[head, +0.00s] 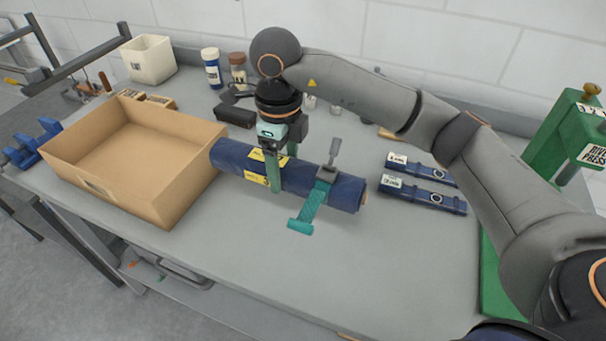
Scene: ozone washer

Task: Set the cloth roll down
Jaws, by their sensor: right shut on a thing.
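The cloth roll (335,189) is dark blue with yellow labels and a teal strap (309,208) around its right part. It lies level over the middle of the grey bench, its left end beside the cardboard box (185,186). My right gripper (272,178) points down and is shut on the roll left of its middle, one green finger showing on the near side. I cannot tell whether the roll touches the bench top or hangs just above it. The far finger is mostly hidden. My left gripper is not in view.
The open cardboard box is empty. Two small blue rolled pouches (423,195) lie right of the roll. A green press (562,140) stands at the right. Bottles (212,68) and a white bin (149,59) stand at the back. The bench front (260,260) is clear.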

